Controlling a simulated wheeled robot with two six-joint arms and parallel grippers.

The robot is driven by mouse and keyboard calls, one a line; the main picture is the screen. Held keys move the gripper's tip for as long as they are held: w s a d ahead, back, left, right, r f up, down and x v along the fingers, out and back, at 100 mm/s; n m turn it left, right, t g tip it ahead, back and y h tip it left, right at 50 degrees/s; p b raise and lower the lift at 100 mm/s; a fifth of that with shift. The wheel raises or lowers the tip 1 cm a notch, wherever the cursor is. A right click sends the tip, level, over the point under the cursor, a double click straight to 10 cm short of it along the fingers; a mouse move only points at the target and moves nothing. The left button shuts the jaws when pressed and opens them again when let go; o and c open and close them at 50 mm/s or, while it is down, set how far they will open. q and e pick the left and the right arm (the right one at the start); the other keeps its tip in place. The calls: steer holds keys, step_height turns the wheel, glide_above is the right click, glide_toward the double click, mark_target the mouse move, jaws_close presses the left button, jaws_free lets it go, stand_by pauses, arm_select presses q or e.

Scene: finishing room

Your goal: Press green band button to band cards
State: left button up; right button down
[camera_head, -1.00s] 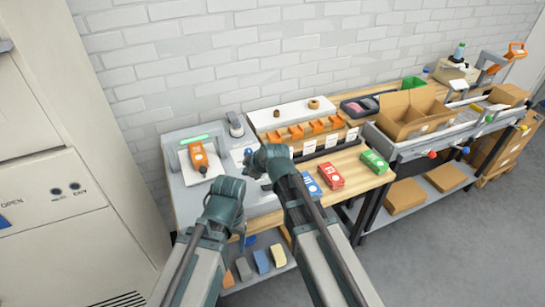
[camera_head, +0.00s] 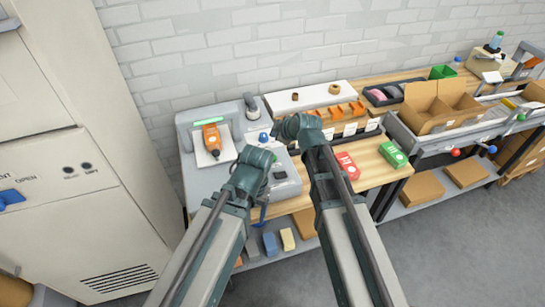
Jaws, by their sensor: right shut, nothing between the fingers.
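The grey machine (camera_head: 193,172) stands at the left end of the bench, with a long green strip (camera_head: 209,121), an orange device (camera_head: 212,138) on a white plate, and a blue knob (camera_head: 263,137). I cannot make out a separate green band button. A red card box (camera_head: 347,166) and a green card box (camera_head: 393,154) lie on the wood to the right. The blue box is hidden behind my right arm. My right gripper (camera_head: 283,134) is shut and empty, over the machine's right edge. My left gripper (camera_head: 261,186) is over its front part; its jaws are unclear.
Orange bins (camera_head: 340,110) and a white-topped shelf (camera_head: 315,97) stand behind. An open carton (camera_head: 430,110) is on the right-hand bench. A beige cabinet (camera_head: 90,190) stands close on the left. Coloured blocks (camera_head: 270,244) lie on the lower shelf.

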mark_target(274, 158)
steer(key=shift+f+b, duration=4.25)
steer(key=shift+f, duration=0.1)
steer(key=shift+f, duration=0.1)
steer(key=shift+f+b, duration=0.3)
steer(key=shift+b, duration=0.05)
steer(key=shift+f+b, duration=0.5)
steer(key=shift+b, duration=0.05)
steer(key=shift+r, duration=0.1)
steer(key=shift+r+p, duration=0.9)
steer(key=shift+p, duration=0.1)
step_height(274, 158, up, 5)
steer(key=p, duration=0.5)
